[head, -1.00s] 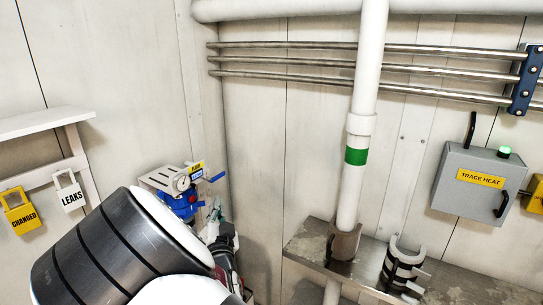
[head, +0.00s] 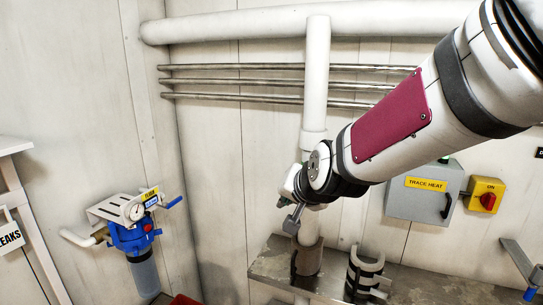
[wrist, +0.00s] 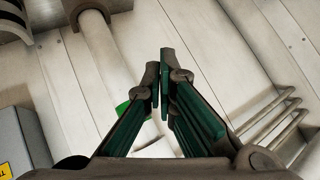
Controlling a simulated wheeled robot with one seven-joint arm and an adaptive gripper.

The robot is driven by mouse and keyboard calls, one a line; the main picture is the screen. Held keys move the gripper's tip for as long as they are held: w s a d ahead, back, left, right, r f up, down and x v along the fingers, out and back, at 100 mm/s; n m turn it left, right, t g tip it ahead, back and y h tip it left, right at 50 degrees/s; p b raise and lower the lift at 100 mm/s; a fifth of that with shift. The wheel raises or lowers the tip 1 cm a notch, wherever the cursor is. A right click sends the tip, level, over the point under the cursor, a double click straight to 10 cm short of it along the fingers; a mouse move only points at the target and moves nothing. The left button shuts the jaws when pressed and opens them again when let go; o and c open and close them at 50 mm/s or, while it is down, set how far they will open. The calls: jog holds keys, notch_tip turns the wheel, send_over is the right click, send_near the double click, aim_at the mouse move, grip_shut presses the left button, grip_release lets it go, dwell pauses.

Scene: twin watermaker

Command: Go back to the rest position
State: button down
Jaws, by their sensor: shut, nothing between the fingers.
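My arm reaches in from the upper right of the head view, and my gripper (head: 293,220) hangs at its end, in front of the white vertical pipe (head: 316,85) and above the steel shelf. In the wrist view the fingers of my gripper (wrist: 161,78) point away from the camera with their tips close together. The gripper is shut and holds nothing. Behind the fingers are the panelled wall (wrist: 190,30) and the pipe's green band (wrist: 122,107).
A steel shelf (head: 400,284) carries an open pipe shell (head: 362,275). The grey TRACE HEAT box (head: 410,205) and a yellow switch box (head: 486,195) are at the right. A blue filter unit (head: 135,238) is on the left. Steel rails (head: 240,82) run along the wall.

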jog(key=s+d+r+n+g+h, duration=0.1)
jog(key=s+d, duration=0.4)
jog(key=s, duration=0.4)
jog(key=s+d+n+g+h, duration=0.1)
jog(key=s+d, duration=0.4)
jog(key=s, duration=0.4)
jog(key=s+d+r+n+g+h, duration=0.1)
jog(key=s+d+g, duration=0.1)
jog(key=s+d, duration=0.3)
jog(key=s, duration=0.4)
jog(key=shift+s+d+r+n, duration=0.25)
jog(key=shift+r+n, duration=0.1)
jog(key=shift+n, duration=0.05)
